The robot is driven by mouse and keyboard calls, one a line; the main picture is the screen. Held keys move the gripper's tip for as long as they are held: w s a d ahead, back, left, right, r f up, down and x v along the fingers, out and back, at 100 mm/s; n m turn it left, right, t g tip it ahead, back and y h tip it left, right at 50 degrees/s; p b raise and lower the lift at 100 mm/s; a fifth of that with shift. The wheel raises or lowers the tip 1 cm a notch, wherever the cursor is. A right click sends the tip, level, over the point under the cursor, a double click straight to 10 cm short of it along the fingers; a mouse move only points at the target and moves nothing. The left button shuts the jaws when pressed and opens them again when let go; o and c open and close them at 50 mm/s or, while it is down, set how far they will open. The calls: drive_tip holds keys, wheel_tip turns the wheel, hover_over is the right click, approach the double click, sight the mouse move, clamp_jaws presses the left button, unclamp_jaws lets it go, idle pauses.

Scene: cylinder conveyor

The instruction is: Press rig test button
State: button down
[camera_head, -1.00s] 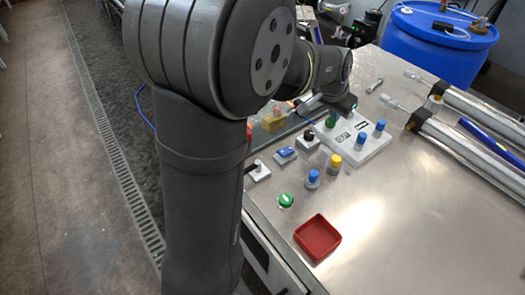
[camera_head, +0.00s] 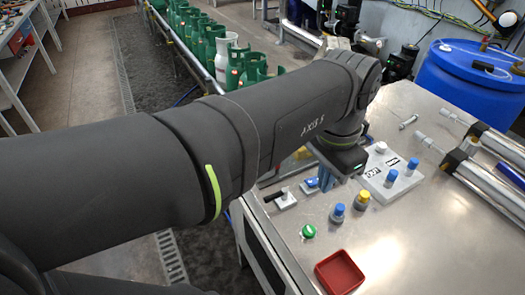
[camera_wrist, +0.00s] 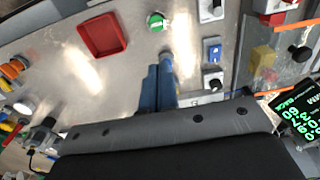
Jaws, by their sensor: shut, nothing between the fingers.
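A round green button (camera_head: 308,230) in a pale surround sits on the metal table near its left edge. It also shows in the wrist view (camera_wrist: 156,22), just beyond my fingertips. My gripper (camera_head: 326,180) points down at the left of the white panel, above the table and farther back than the button. In the wrist view my gripper's two blue fingers (camera_wrist: 159,64) lie together, shut and empty. They appear apart from the button. Which button is the rig test button cannot be read from any label.
A red tray (camera_head: 340,272) stands in front of the button. A black-handled switch (camera_head: 284,198), a blue switch (camera_head: 312,184), a blue-capped cylinder (camera_head: 338,212) and a yellow-capped one (camera_head: 362,200) stand nearby. The white panel (camera_head: 398,183) holds capped cylinders.

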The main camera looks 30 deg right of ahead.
sight(310, 230)
drive_tip(key=shift+s+a+r, duration=0.15)
drive_tip(key=shift+s+a, duration=0.1)
drive_tip(key=shift+a, duration=0.35)
wheel_tip(310, 230, down, 14)
drive_tip(key=shift+f, duration=0.1)
idle(0.4)
